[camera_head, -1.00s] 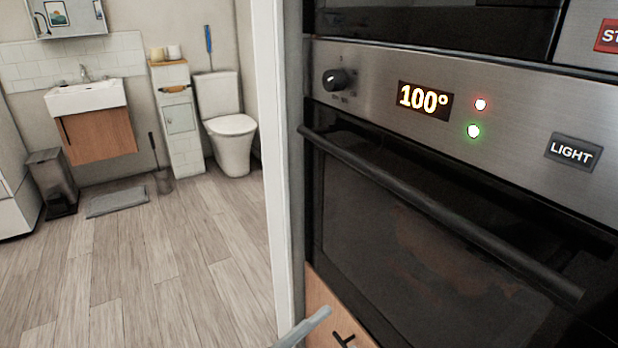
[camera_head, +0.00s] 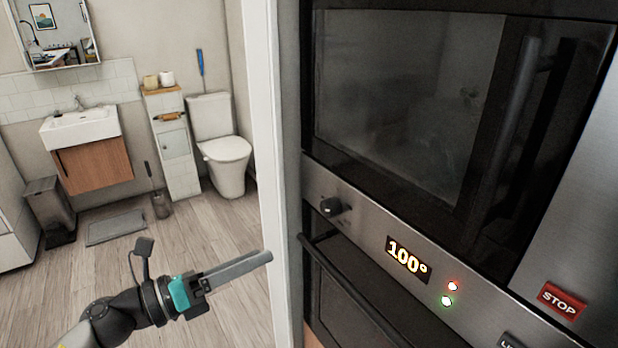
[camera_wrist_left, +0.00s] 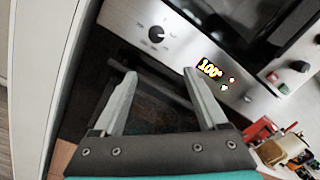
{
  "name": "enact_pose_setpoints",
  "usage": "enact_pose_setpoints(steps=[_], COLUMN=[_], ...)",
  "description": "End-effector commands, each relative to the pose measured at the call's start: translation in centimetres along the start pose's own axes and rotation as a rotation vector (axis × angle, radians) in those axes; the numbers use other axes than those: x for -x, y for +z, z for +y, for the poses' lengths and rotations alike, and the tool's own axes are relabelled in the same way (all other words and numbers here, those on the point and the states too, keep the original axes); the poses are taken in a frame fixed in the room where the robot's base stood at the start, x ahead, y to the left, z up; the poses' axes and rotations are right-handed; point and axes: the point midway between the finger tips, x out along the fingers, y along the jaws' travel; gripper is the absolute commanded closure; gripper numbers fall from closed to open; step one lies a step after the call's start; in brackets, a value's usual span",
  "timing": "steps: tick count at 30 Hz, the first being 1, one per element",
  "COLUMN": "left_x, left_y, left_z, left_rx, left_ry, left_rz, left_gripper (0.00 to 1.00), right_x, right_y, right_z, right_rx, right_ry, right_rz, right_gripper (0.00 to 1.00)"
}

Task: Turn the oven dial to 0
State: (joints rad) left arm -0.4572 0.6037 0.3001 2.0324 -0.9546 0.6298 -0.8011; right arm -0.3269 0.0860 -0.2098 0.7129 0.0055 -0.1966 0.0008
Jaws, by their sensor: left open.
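The oven dial (camera_head: 331,207) is a black round knob at the left end of the steel control panel. The display (camera_head: 407,258) to its right reads 100°, with a red and a green light beside it. In the left wrist view the dial (camera_wrist_left: 156,34) is seen face on, with marks around it. My left gripper (camera_head: 268,258) is left of the oven front and lower than the dial, apart from it. In the left wrist view its two fingers (camera_wrist_left: 160,80) are spread with nothing between them, and the dial is beyond the tips. My right gripper does not show.
The oven door handle (camera_head: 350,290) runs just below the panel. A microwave (camera_head: 400,100) with a dark door is above, and a red STOP button (camera_head: 562,300) is at right. A white wall edge (camera_head: 266,150) stands left of the oven. Open floor lies further left.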

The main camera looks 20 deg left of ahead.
Motion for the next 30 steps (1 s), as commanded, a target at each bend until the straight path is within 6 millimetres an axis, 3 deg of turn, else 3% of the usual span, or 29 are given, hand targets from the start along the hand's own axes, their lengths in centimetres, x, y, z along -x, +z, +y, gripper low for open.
enact_pose_setpoints(steps=[1,3,11,30], left_x=[0.1,0.2,-0.4,-9.6], left_y=[1.5,2.4,3.1,3.0], left_z=[-0.6,-0.7,-0.6,-0.4], left_rx=[-0.05,-0.102,-0.16,-0.156], left_ry=[0.008,0.015,0.024,0.022], left_rz=[0.01,0.021,0.033,0.029], left_gripper=[0.25,0.25,0.25,0.25], right_x=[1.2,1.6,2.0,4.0], right_y=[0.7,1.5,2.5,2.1], right_z=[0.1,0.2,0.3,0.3], right_rx=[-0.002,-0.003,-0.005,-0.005], right_ry=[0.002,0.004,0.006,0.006], right_rz=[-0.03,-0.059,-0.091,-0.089], right_gripper=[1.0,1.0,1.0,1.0])
